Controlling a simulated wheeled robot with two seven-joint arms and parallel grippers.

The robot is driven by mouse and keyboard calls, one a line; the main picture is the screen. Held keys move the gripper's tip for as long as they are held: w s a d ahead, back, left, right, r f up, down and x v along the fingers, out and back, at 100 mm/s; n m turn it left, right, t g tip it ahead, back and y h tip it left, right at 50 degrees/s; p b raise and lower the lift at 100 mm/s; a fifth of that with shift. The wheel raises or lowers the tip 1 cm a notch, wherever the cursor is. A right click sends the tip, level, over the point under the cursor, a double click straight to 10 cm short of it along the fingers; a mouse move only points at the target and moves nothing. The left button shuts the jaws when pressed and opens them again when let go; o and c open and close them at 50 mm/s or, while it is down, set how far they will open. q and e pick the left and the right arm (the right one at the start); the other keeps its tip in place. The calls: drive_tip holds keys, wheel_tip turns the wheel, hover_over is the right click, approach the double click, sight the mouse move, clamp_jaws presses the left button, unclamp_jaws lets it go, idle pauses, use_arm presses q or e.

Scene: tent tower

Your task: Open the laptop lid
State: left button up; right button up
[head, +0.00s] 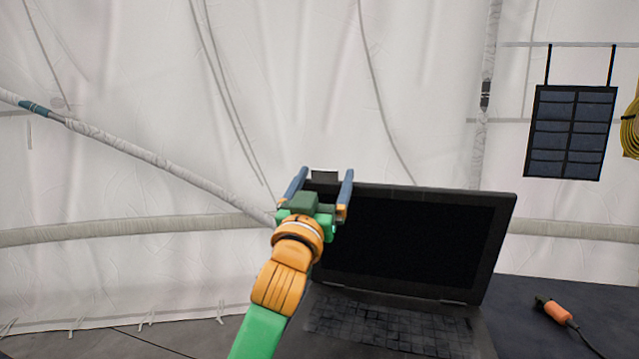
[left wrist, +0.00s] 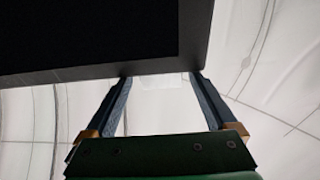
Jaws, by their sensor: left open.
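The laptop (head: 400,325) stands on a dark table with its lid (head: 425,240) raised, the black screen facing me and the keyboard showing below it. My left gripper (head: 325,177) is at the upper left corner of the lid, its two blue fingers spread apart. In the left wrist view the lid's dark edge (left wrist: 130,69) crosses the top of the picture near the fingertips of my left gripper (left wrist: 160,78). I cannot tell whether the fingers touch the lid. My arm hides part of the laptop's left side. My right gripper is not in view.
The dark table (head: 520,300) carries an orange-handled tool (head: 555,311) with a cord, right of the laptop. A solar panel (head: 570,132) and a yellow coil (head: 631,125) hang at the right. White tent fabric (head: 130,120) fills the back, with a slanting pole (head: 150,156) at left.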

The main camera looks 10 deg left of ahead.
use_arm(q)
drive_tip(key=shift+s+a+f, duration=0.15)
drive_tip(key=shift+s, duration=0.85)
drive_tip(key=shift+s, duration=0.15)
